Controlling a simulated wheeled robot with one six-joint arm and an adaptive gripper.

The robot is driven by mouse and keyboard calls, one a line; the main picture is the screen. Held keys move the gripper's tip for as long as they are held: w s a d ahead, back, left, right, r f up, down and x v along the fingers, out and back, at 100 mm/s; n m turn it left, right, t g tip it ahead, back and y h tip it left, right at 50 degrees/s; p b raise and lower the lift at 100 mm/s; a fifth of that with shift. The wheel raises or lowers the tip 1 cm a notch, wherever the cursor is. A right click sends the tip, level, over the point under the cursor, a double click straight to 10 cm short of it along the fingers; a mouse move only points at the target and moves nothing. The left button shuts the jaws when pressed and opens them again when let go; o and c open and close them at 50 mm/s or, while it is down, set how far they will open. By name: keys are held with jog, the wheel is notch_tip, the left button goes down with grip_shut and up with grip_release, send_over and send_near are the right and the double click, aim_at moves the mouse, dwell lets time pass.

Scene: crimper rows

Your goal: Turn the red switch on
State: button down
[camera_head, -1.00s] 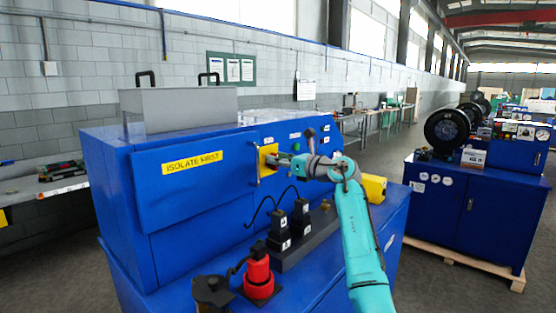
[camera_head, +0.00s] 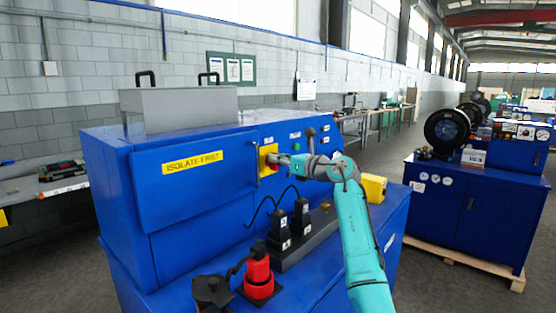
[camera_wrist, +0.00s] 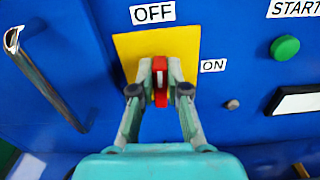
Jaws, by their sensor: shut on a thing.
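The red switch (camera_wrist: 160,82) is a red handle on a yellow plate (camera_wrist: 182,45) on the blue machine front. In the wrist view the handle stands upright in the picture, in line with the OFF label (camera_wrist: 153,12). The ON label (camera_wrist: 213,66) is to its right. My gripper (camera_wrist: 160,72) is shut on the red handle, with one finger on each side; the fingers hide part of it. In the head view my gripper (camera_head: 279,160) is at the yellow plate (camera_head: 267,150), and the handle is mostly hidden.
A metal bar handle (camera_wrist: 45,80) is left of the plate in the wrist view. A green START button (camera_wrist: 285,47) is to the right.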

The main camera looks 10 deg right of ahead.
jog(key=shift+w+d+f+m, duration=0.15)
jog(key=shift+d+f+m, duration=0.1)
jog(key=shift+m, duration=2.6)
jog(key=shift+w+d+f+m, duration=0.1)
jog(key=shift+f+m, duration=0.15)
jog(key=shift+m, duration=2.65)
jog(key=shift+w+d+f+m, duration=0.15)
jog(key=shift+d+f+m, duration=0.1)
jog(key=shift+m, duration=2.6)
jog(key=c, duration=1.2)
grip_release()
jog(key=shift+o, duration=0.2)
jog(key=v, duration=1.2)
